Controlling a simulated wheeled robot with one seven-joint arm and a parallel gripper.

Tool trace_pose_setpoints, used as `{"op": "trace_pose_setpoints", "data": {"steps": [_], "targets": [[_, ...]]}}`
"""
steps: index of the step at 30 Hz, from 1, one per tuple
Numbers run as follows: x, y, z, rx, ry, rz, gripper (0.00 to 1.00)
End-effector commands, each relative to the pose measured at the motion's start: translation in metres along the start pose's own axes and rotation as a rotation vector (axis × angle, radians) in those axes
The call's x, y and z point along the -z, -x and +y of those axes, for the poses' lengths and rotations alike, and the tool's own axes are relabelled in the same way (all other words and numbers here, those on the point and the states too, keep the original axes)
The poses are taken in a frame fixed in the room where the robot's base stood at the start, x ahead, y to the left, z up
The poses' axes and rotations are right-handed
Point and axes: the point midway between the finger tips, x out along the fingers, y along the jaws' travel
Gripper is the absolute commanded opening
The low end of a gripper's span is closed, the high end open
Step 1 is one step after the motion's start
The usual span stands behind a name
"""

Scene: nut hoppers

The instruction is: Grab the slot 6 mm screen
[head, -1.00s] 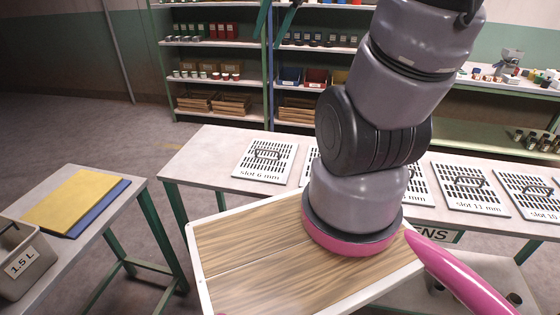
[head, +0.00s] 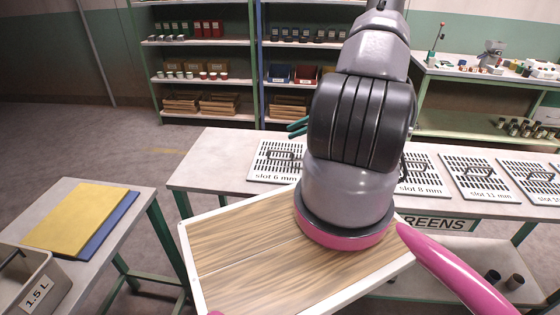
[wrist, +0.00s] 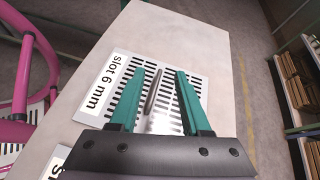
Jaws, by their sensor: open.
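The slot 6 mm screen (head: 268,160) is a white plate with dark slots and a raised handle, lying flat at the left end of the screens table. My arm partly covers its right side in the head view. In the wrist view the slot 6 mm screen (wrist: 118,75) lies below my gripper, its label legible on the left. My gripper (wrist: 163,76) is open, with green fingers on either side of the grey handle (wrist: 153,92). The handle appears between the fingers; I cannot tell how far down they reach. In the head view the green fingertips (head: 298,127) show beside my arm.
The slot 8 mm screen (head: 422,175), slot 11 mm screen (head: 480,178) and another screen (head: 535,180) lie to the right on the same table (head: 225,150). A side table at left holds yellow and blue sheets (head: 75,215) and a 1.5 L bin (head: 35,290). Shelves (head: 205,85) stand behind.

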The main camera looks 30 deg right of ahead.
Motion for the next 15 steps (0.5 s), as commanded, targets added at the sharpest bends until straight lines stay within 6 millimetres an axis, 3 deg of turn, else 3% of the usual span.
{"op": "trace_pose_setpoints", "data": {"steps": [1, 3, 6, 11, 15], "targets": [[0.019, -0.004, 0.005, 0.029, -0.054, -0.026, 0.47], [0.037, -0.008, 0.008, 0.067, -0.109, -0.053, 0.47], [0.055, -0.013, 0.012, 0.104, -0.161, -0.079, 0.47], [0.065, -0.023, 0.013, 0.127, -0.193, -0.096, 0.47], [0.064, -0.045, 0.011, 0.126, -0.196, -0.096, 0.47]]}}
